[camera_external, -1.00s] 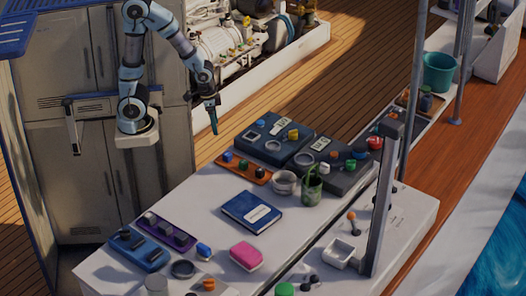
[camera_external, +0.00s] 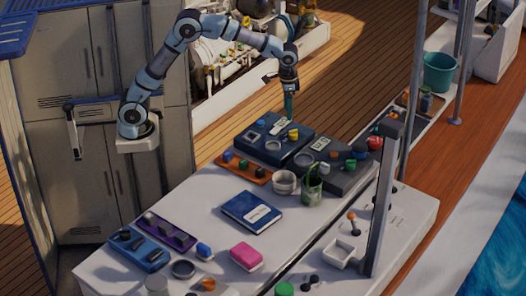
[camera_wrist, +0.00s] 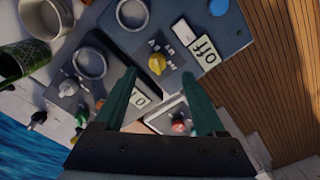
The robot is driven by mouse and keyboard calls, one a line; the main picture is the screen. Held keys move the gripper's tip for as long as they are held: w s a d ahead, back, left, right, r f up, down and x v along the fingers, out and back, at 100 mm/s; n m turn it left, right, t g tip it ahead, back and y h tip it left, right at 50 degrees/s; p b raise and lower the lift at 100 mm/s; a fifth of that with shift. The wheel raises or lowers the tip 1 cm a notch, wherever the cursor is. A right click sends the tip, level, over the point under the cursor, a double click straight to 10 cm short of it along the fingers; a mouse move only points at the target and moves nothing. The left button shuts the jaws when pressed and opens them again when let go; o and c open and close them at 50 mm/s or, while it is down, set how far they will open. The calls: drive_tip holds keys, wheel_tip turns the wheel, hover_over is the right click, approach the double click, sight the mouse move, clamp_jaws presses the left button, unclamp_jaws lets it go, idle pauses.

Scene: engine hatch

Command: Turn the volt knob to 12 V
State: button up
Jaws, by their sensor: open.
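A dark panel (camera_external: 258,141) on the white bench carries a yellow knob (camera_external: 293,134), a grey ring and a pale display. Which knob is the volt knob I cannot read. My gripper (camera_external: 289,114) points down above the first panel's back edge, open and empty. Its fingers (camera_wrist: 158,74) frame the yellow knob from above.
A grey cup (camera_external: 285,183) and a green basket-like holder (camera_external: 312,187) stand in front of the panels. An orange tray (camera_external: 243,170) with small blocks lies left. A blue book (camera_external: 251,211) lies nearer. A grey post (camera_external: 384,200) rises at the right.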

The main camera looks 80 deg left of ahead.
sight(293, 134)
drive_tip(key=f, duration=0.3)
drive_tip(key=w+f+p, duration=0.1)
drive_tip(key=f, duration=0.2)
drive_tip(key=w+f+p, duration=0.1)
drive_tip(key=f, duration=0.3)
drive_tip(key=shift+w+d, duration=0.1)
drive_tip(key=shift+d, duration=0.05)
drive_tip(key=shift+c, duration=0.3)
clamp_jaws()
